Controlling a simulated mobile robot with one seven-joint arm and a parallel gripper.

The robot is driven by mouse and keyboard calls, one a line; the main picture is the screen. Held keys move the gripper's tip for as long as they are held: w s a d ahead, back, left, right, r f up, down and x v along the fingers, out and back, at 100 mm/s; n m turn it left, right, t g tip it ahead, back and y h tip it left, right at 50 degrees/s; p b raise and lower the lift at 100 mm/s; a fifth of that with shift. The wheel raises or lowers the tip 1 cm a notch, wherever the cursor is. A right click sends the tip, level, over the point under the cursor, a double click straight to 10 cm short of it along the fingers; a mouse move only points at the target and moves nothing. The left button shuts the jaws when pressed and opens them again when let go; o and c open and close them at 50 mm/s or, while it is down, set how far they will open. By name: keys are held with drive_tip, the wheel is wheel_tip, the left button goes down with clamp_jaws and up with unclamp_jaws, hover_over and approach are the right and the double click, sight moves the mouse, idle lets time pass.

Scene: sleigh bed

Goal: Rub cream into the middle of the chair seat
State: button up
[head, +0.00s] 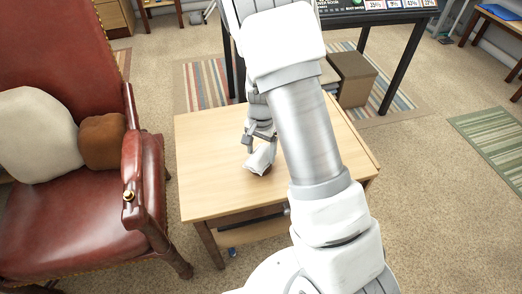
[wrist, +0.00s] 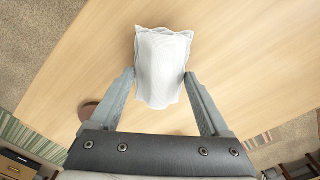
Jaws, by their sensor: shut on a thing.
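The chair (head: 50,45) is red-brown leather and stands at the left in the head view. Its seat (head: 70,240) is largely bare in the middle. My gripper (head: 258,140) is over the light wooden table, to the right of the chair. It is shut on a white, cloth-like piece with wavy edges (head: 261,157). The wrist view shows this white piece (wrist: 162,70) between the two fingers (wrist: 158,76). Whether it touches the tabletop I cannot tell. A small brown round thing (wrist: 88,110) shows on the table beside the left finger. I cannot make out any cream.
A white cushion (head: 38,135) and a small brown cushion (head: 103,141) rest on the chair. Its right armrest (head: 132,165) stands between the seat and the table (head: 205,195). A brown box (head: 354,78) and a black-legged desk (head: 400,70) are behind the table.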

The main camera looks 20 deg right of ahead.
sight(261, 150)
drive_tip(key=shift+f, duration=0.45)
idle(1.1)
drive_tip(key=shift+r+p, duration=2.8)
drive_tip(key=shift+r, duration=0.8)
